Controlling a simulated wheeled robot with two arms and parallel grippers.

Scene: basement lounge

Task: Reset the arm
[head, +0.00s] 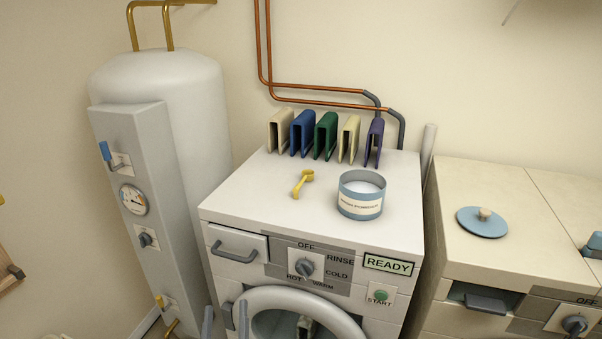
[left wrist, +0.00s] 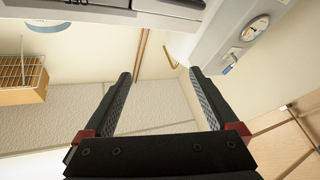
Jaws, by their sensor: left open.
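My left gripper (head: 225,318) shows at the bottom edge of the head view, its two grey fingertips apart in front of the washer's round door (head: 303,292). In the left wrist view the left gripper (left wrist: 160,74) is open, with its two dark ridged fingers spread and nothing between them. It points past the machine toward the wall and pipes. The rest of the left arm is hidden below the head view. My right gripper is in neither view.
A white tank (head: 160,85) with a gauge panel stands left. A second machine (head: 455,235) with a blue lid (head: 482,222) stands right.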

